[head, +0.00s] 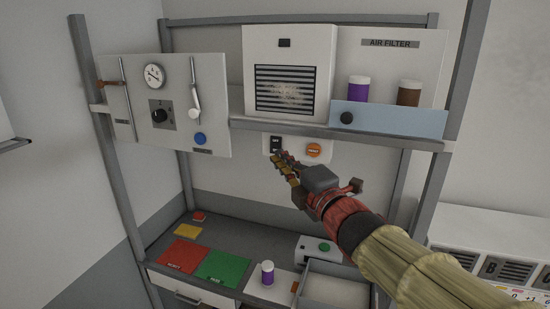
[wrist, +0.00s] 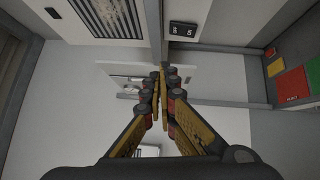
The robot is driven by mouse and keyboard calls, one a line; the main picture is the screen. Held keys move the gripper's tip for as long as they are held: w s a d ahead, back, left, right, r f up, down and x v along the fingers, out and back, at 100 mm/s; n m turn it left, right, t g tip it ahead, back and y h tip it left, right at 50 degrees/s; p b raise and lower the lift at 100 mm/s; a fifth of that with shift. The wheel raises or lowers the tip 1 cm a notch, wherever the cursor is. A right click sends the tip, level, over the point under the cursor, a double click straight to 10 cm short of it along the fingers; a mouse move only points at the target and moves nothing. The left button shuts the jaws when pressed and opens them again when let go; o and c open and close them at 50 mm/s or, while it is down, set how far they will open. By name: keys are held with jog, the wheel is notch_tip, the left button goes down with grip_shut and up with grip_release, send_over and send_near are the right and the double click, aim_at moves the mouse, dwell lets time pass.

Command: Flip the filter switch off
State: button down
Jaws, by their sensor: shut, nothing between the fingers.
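A small black switch (head: 275,143) with faint white lettering sits on a pale panel below the shelf, under the air filter unit (head: 289,72). In the wrist view the black switch (wrist: 183,29) shows at the top, right of centre. My gripper (head: 281,156) is shut and empty, its tips just below the switch in the head view and partly overlapping its lower edge. In the wrist view the fingertips (wrist: 161,76) meet, below and slightly left of the switch. I cannot tell whether they touch it, or which way the switch is set.
An orange button (head: 313,150) is right of the switch. The shelf edge (head: 330,134) runs just above. A gauge panel (head: 167,105) with knob and levers hangs at left. Below, the bench (head: 220,237) holds red and green mats, a purple bottle (head: 267,273) and an open drawer.

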jog(key=shift+s+d, duration=0.45)
jog(key=shift+s, duration=0.1)
